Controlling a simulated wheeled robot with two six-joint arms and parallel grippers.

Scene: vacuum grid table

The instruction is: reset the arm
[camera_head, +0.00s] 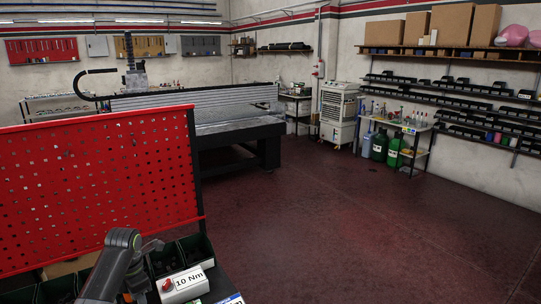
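One of my arms (118,262) shows at the bottom left of the head view, a grey link with a dark rounded joint. It rises in front of the bins below a red perforated panel. I cannot tell whether it touches anything. No gripper fingers show on it, and my other arm is out of view.
A red perforated panel (95,190) stands at the left. Dark bins (195,248) and a box marked "10 Nm" (185,284) lie close to the arm. A large machine table (240,130) stands behind. The dark red floor (350,220) at the right is clear.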

